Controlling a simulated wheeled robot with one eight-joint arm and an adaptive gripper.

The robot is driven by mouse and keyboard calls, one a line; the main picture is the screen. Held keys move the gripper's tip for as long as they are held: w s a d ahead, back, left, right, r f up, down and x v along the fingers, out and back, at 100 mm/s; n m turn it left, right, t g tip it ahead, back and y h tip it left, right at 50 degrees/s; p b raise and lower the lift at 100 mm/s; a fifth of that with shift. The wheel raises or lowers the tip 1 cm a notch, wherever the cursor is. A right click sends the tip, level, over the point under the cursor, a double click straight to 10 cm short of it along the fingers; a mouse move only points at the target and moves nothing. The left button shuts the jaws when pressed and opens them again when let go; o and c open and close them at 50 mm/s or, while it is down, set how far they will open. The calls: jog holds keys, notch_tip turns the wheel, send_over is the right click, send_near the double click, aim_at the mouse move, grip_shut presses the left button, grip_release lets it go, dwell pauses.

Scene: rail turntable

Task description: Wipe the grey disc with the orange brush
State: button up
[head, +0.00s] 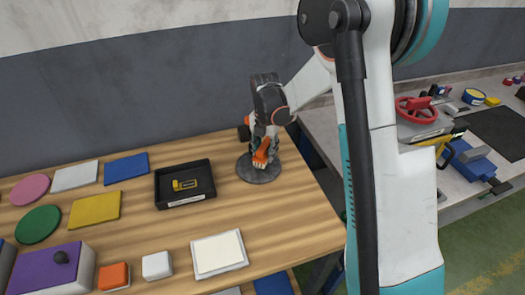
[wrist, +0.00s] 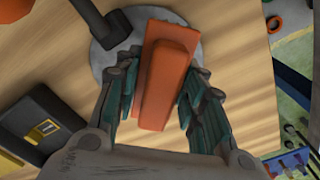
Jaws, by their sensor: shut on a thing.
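The grey disc (head: 257,174) lies on the wooden table near its back right edge. My gripper (head: 266,150) is over the disc, pointing down, shut on the orange brush (head: 261,157). In the wrist view the orange brush (wrist: 165,75) sits between the two fingers of my gripper (wrist: 160,95), its far end over the grey disc (wrist: 104,62). The brush looks at or very near the disc's surface; I cannot tell for sure whether it touches. Part of the disc is hidden behind the brush and fingers.
A black tray (head: 160,188) with a small yellow and black item (head: 185,184) stands left of the disc. A dark post (wrist: 100,22) rises beside the disc. Coloured plates and blocks cover the table's left. A second bench (head: 470,190) with tools stands right.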

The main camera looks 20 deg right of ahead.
aim_at(252, 167)
jog(key=shift+s+a, duration=0.15)
jog(key=shift+a, duration=1.1)
jog(key=shift+s+a, duration=0.15)
jog(key=shift+a, duration=1.1)
jog(key=shift+w+d+b, duration=0.15)
jog(key=shift+d+b, duration=0.05)
jog(key=shift+d, duration=1.1)
jog(key=shift+w+d+b, duration=0.15)
jog(key=shift+d, duration=1.15)
jog(key=shift+s+a, duration=0.15)
jog(key=shift+a, duration=1.15)
jog(key=shift+s+a, duration=0.15)
jog(key=shift+a, duration=1.15)
jog(key=shift+w+d+b, duration=0.15)
jog(key=shift+d, duration=1.2)
jog(key=shift+w+d+b, duration=0.15)
jog(key=shift+d, duration=1.15)
jog(key=shift+r+p, duration=2.45)
jog(key=shift+r, duration=1.65)
jog(key=shift+f, duration=0.1)
